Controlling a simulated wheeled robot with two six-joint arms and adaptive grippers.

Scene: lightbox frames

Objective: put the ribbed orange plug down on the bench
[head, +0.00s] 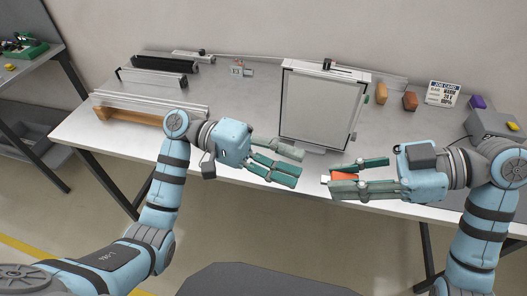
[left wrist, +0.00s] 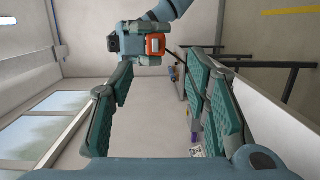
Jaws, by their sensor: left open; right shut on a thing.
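The orange plug (head: 345,178) is between the fingers of my right gripper (head: 331,178), which is shut on it above the front edge of the bench (head: 232,97). Its ribs are too small to make out, and the fingers hide part of it. The plug also shows as an orange square end (left wrist: 155,45) in the left wrist view. My left gripper (head: 298,166) is open and empty, to the left of the plug and apart from it, with its fingers pointing right.
A framed light panel (head: 318,108) stands mid-bench behind the grippers. A yellow-orange block (head: 381,92), a brown-orange block (head: 410,101), a job card (head: 442,93) and a grey box (head: 494,124) are at right. Rails (head: 150,104) lie at left.

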